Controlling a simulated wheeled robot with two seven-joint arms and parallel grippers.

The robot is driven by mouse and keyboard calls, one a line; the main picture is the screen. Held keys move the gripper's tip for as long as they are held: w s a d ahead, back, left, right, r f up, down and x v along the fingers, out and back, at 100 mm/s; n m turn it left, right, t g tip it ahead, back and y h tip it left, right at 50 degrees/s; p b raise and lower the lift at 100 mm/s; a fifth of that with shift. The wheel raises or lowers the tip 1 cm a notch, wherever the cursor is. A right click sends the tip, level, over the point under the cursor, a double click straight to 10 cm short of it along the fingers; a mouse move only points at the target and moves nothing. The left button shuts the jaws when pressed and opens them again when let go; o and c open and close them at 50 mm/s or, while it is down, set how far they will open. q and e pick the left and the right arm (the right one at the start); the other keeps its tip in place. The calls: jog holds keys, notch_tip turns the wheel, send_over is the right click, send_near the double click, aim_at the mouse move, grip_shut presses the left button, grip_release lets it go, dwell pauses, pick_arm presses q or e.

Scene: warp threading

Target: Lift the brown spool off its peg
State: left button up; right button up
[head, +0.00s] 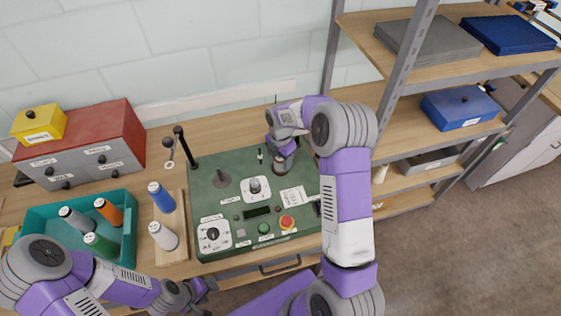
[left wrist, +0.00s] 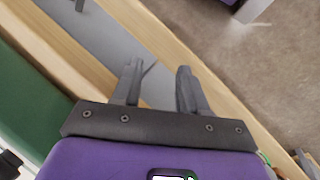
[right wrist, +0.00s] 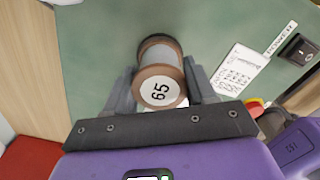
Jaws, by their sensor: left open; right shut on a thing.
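The brown spool (right wrist: 165,72), with a white "65" label on its end, sits between the fingers of my right gripper (right wrist: 163,95) in the right wrist view. My right gripper (head: 283,160) is shut on it above the upper right part of the green panel (head: 215,160). The spool (head: 282,167) is mostly covered by the gripper in the head view. Its peg is hidden, so I cannot tell whether the spool is still around it. My left gripper (head: 203,292) is open and empty by the table's front edge; its spread fingers show in the left wrist view (left wrist: 158,85).
A teal bin (head: 125,255) with several spools stands left, beside a wooden board (head: 174,245) with blue and white spools. A shelf rack (head: 400,70) stands right.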

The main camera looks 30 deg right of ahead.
jog(key=shift+r+p, duration=2.4)
jog(key=shift+r, duration=1.1)
